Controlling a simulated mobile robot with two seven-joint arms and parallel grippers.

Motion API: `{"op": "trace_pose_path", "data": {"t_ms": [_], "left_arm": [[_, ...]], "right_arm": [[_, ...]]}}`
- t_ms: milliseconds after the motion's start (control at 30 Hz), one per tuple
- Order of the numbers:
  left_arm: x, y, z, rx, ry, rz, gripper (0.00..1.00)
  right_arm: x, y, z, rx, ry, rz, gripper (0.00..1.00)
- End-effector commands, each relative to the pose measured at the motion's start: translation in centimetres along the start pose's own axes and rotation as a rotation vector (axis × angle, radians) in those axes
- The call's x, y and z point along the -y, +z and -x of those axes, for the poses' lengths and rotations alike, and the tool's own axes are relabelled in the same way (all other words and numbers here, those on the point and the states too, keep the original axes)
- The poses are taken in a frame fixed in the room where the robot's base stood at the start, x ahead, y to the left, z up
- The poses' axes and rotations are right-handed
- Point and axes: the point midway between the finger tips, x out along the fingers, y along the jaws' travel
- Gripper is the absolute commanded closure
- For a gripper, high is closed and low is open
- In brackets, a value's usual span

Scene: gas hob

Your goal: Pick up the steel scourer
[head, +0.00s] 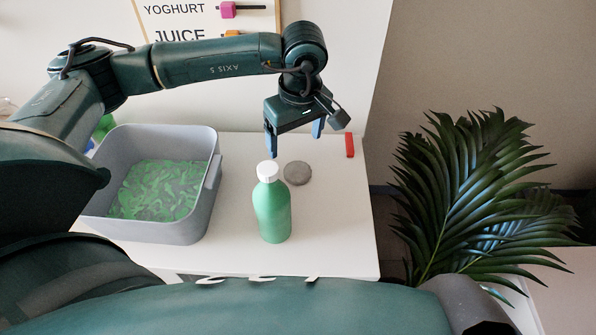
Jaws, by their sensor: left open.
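The steel scourer (298,173) is a small round grey disc lying on the white counter, just behind and to the right of the green bottle. My left gripper (295,146) points down above and slightly behind the scourer, with its fingers apart and nothing between them. The scourer shows fully, apart from the gripper. My right gripper is not in the head view.
A green bottle with a white cap (272,208) stands upright close to the scourer. A grey tub (203,205) with green contents stands at left. A small red block (349,145) is near the back right. A plant (470,195) stands right of the counter (335,235), whose front right is clear.

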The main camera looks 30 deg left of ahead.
Motion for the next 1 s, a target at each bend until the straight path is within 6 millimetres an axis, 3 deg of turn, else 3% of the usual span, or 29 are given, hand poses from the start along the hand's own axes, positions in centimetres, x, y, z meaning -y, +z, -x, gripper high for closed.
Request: {"op": "trace_pose_path", "data": {"t_ms": [200,467,700,1000], "left_arm": [[0.0,0.1,-3.8,0.003,-0.002,0.0,0.2],[-0.2,0.4,-5.7,0.003,-0.003,-0.001,0.2],[-0.7,1.0,-9.1,0.003,-0.001,0.001,0.2],[-0.7,1.0,-10.0,0.003,0.001,0.0,0.2]], "right_arm": [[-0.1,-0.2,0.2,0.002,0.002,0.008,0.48],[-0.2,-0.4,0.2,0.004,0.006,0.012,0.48],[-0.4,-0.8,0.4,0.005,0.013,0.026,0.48],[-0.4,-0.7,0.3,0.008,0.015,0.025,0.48]]}}
